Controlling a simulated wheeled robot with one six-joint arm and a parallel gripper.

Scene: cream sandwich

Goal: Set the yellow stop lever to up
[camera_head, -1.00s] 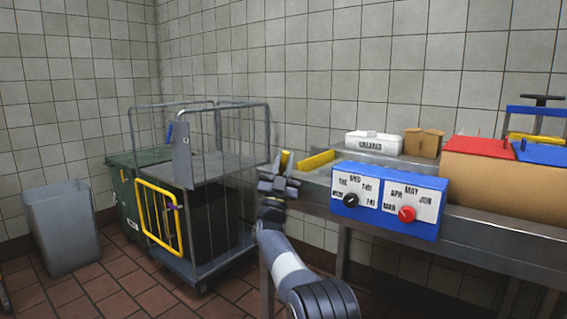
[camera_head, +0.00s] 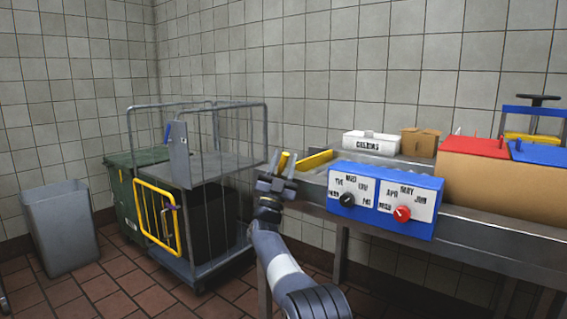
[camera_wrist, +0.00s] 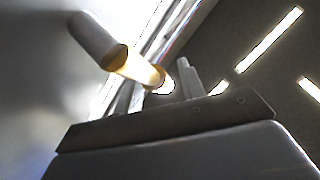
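The yellow stop lever (camera_head: 284,160) stands at the left end of the steel counter, beside a yellow bar (camera_head: 316,160). My gripper (camera_head: 281,162) is at the lever, with its two fingers apart and pointing up. The lever shows between and behind the fingertips in the head view. In the wrist view a round, amber-lit rod (camera_wrist: 137,68), likely the lever, comes from the upper left towards the gap between my fingers (camera_wrist: 160,85). I cannot tell whether the fingers touch it. The lever's base is hidden.
A blue box with a black and a red knob (camera_head: 380,208) sits on the counter's front edge, right of my gripper. A wire cage trolley (camera_head: 258,130) stands close on the left. A grey bin (camera_head: 60,225) is far left.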

